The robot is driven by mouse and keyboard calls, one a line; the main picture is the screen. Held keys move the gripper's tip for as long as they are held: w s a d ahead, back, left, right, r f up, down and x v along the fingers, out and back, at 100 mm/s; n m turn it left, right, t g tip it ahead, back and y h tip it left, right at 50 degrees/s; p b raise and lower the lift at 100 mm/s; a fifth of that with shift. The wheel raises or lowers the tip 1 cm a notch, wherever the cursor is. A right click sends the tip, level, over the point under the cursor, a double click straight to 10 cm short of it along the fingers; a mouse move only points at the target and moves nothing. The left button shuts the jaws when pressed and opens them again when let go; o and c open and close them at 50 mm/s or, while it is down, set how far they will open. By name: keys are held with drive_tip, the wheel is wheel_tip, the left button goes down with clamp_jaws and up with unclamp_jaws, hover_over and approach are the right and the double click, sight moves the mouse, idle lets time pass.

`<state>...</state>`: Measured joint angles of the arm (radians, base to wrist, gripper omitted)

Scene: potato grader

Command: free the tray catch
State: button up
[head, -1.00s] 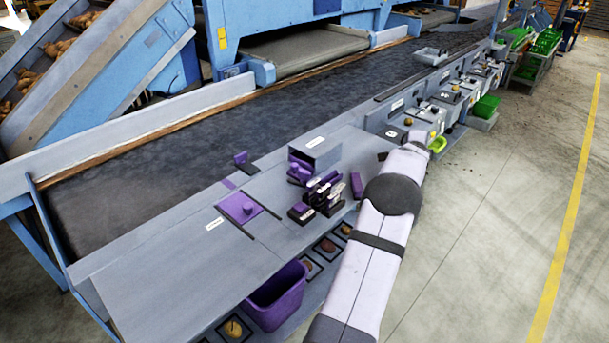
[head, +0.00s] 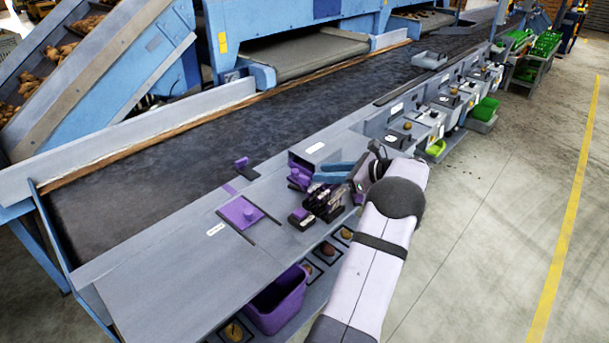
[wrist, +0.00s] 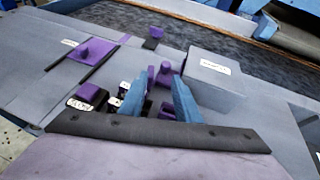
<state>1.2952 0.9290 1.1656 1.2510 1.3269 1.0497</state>
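My gripper (head: 319,172) is open, its two blue fingers apart, over the right part of the console. In the wrist view the gripper (wrist: 159,80) points towards purple knobs (wrist: 163,74) in front of a grey labelled box (wrist: 212,75). I see nothing held between the fingers. The purple knobs also show in the head view (head: 299,178), in front of the grey box (head: 318,148). A row of black and purple levers (head: 324,200) is partly hidden by my gripper. I cannot tell which part is the tray catch.
A purple square plate with a knob (head: 240,212) lies left of the levers. A small purple tab (head: 241,163) stands behind it. A purple bin (head: 277,300) is below the console's front edge. The dark conveyor belt (head: 180,155) runs behind. The console's left part is clear.

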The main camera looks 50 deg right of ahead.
sight(306, 177)
drive_tip(key=shift+s+a+f+y, duration=0.15)
drive_tip(key=shift+a+y, duration=0.05)
drive_tip(key=shift+a, duration=0.15)
drive_tip(key=shift+s+a+f+y, duration=0.1)
drive_tip(key=shift+a+y, duration=0.1)
drive_tip(key=shift+a, duration=0.15)
drive_tip(key=shift+p+x, duration=1.2)
drive_tip(key=shift+x, duration=2.45)
drive_tip(key=shift+c, duration=0.3)
drive_tip(key=shift+d, duration=0.1)
clamp_jaws()
